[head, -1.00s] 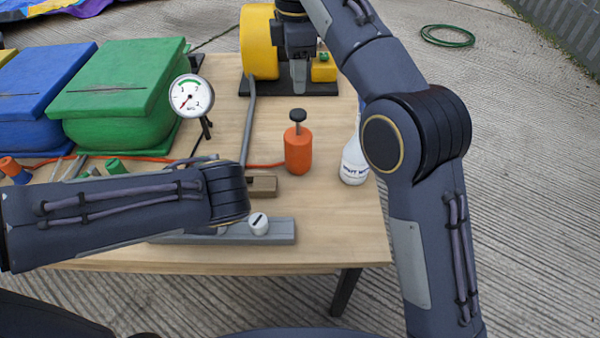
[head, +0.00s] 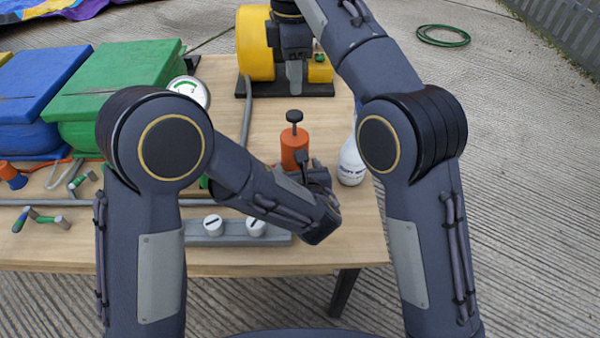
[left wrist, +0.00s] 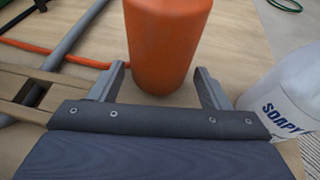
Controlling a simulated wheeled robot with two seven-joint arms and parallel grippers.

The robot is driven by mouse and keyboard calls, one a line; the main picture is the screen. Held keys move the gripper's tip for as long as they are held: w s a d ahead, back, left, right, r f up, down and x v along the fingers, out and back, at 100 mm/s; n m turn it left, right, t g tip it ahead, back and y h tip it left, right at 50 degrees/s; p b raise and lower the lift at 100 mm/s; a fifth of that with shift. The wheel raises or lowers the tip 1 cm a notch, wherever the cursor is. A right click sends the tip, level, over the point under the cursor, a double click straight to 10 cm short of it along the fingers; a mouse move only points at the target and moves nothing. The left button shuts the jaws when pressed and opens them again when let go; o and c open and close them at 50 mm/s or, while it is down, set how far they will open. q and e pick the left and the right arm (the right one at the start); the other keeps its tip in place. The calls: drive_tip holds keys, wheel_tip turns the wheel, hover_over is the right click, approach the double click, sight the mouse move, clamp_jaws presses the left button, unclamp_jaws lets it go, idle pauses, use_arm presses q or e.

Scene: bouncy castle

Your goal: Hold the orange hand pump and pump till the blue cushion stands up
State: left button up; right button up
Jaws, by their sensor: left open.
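The orange hand pump (head: 294,148) stands upright on the table, its black T-handle (head: 294,117) raised. My left gripper (head: 307,166) is at the near side of the pump, low down. In the left wrist view the pump body (left wrist: 166,45) is between the two open fingertips (left wrist: 162,80), with a gap on each side.
A white soapy-water bottle (head: 351,162) stands just right of the pump. A green box shape (head: 120,75), a dial gauge (head: 188,88) and a grey bar with white knobs (head: 233,234) are on the table. The yellow blower (head: 256,42) is at the back. The orange hose runs left.

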use_arm(q)
drive_tip(key=shift+x, duration=1.75)
drive_tip(key=c, duration=1.1)
drive_tip(key=shift+o, duration=0.2)
